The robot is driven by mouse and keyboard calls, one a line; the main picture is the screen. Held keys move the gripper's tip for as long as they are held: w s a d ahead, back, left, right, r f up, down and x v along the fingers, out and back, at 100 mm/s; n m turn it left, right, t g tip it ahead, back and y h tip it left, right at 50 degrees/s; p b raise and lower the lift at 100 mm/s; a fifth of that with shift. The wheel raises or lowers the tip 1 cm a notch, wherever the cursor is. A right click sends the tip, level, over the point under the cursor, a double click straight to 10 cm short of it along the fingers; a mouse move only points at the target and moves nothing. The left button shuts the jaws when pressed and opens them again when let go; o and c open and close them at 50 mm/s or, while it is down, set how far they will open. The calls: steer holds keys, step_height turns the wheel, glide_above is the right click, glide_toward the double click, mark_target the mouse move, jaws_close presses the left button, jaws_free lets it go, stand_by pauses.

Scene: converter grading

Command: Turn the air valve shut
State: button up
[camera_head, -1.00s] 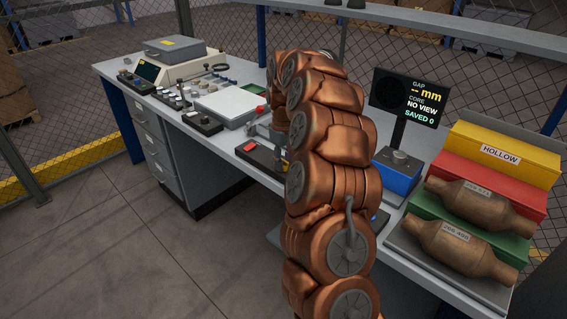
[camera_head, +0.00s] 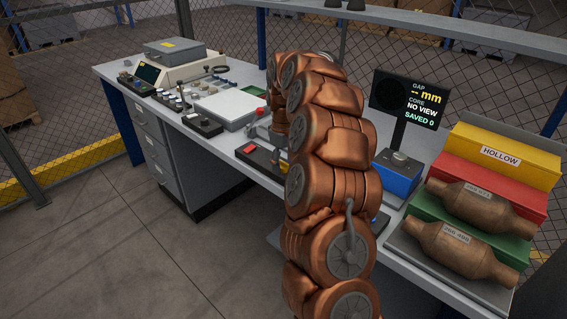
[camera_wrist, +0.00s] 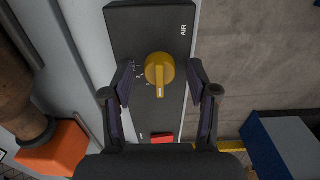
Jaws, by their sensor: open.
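The air valve is a yellow round knob (camera_wrist: 160,72) with a raised grip bar, on a dark panel (camera_wrist: 125,20) marked AIR in the wrist view. Tick marks show on the panel beside the knob. The bar points toward the bottom of the picture, toward a red piece (camera_wrist: 162,138) on the same panel. My gripper (camera_wrist: 160,84) is open, with one finger on each side of the knob and a gap on both sides. In the head view my arm hides most of the panel; part of it (camera_head: 252,156) shows left of the arm.
In the wrist view a brown metal body (camera_wrist: 20,90) and an orange block (camera_wrist: 55,148) lie left, a blue box (camera_wrist: 270,148) lower right. In the head view, a display (camera_head: 408,97), colored bins (camera_head: 500,150) and two converters (camera_head: 460,250) stand right of my arm.

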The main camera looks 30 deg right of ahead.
mark_target(284, 162)
step_height(284, 162, up, 12)
stand_by(0.8)
stand_by(0.3)
